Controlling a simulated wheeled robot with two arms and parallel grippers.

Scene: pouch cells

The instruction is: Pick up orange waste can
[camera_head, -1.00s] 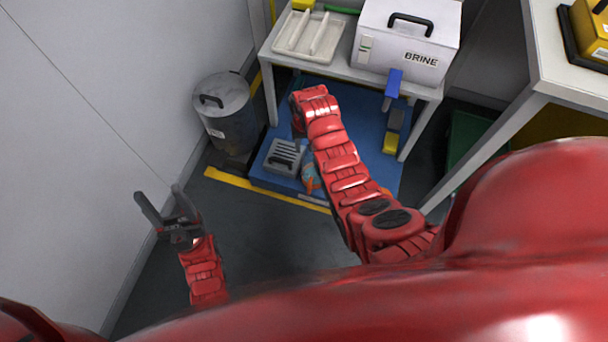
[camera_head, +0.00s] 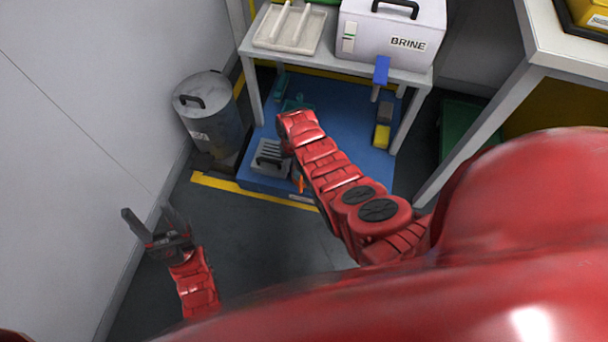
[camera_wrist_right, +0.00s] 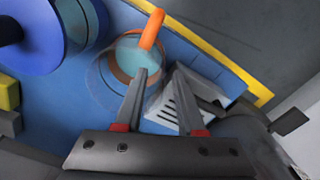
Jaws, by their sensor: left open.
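The orange waste can (camera_wrist_right: 121,74) shows in the right wrist view as a round orange rim around a teal inside, with an orange handle (camera_wrist_right: 152,30) sticking up. In the head view only a small orange part (camera_head: 299,184) shows beside my right arm, which hides the rest. My right gripper (camera_wrist_right: 159,71) is open; its left fingertip overlaps the near rim in the picture, and I cannot tell whether it touches. The head view hides this gripper behind the arm. My left gripper (camera_head: 148,212) is open and empty, over the floor near the left wall.
A grey lidded bin (camera_head: 208,105) stands left of the blue mat (camera_head: 343,118). A grey slotted box (camera_head: 268,160) sits close to the can. A table with a BRINE box (camera_head: 392,35) stands over the mat. A large blue reel (camera_wrist_right: 40,45) lies left of the can.

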